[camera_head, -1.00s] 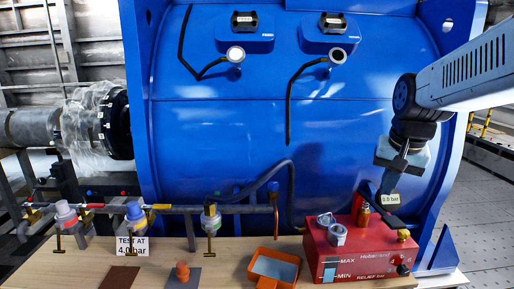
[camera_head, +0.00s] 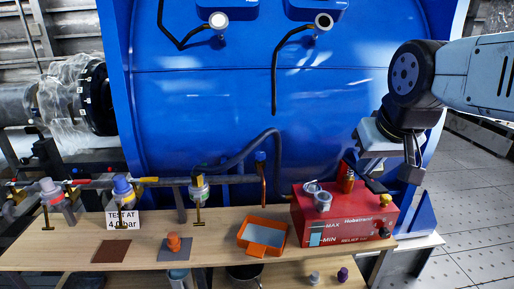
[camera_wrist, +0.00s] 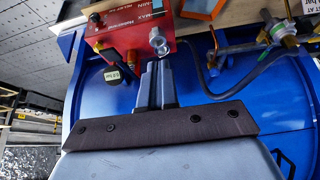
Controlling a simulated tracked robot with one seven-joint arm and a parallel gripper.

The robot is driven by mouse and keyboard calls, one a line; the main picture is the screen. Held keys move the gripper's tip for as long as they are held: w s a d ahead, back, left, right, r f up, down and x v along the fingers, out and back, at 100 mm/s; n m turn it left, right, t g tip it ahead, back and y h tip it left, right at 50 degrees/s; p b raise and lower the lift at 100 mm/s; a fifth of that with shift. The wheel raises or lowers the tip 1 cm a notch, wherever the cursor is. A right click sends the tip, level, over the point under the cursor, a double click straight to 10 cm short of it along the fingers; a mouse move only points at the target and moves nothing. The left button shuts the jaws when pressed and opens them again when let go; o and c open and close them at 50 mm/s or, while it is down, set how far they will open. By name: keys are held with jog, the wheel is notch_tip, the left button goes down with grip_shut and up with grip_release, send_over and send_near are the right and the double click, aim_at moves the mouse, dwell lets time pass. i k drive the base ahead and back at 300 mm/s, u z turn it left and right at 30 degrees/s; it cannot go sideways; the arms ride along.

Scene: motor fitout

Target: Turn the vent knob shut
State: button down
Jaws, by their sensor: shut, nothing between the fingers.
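The red test pump (camera_head: 340,222) stands at the bench's right end. A yellow knob (camera_head: 378,188) sits on its top right, and a dark dial (camera_head: 384,233) is on its front. No readable label marks either as the vent knob. My gripper (camera_head: 413,176) is shut and empty, right of and slightly above the pump, apart from the yellow knob. In the wrist view, my gripper's fingers (camera_wrist: 156,68) point toward the pump (camera_wrist: 130,20).
Two grey cylinders (camera_head: 322,202) sit on the pump's top left. An orange tray (camera_head: 263,236) lies left of it. The blue motor housing (camera_head: 200,110) rises behind.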

aim_at(260, 156)
jog(key=z, duration=0.95)
jog(key=i, duration=0.1)
jog(key=u, duration=2.45)
jog(key=k, duration=0.45)
jog(key=z, duration=1.35)
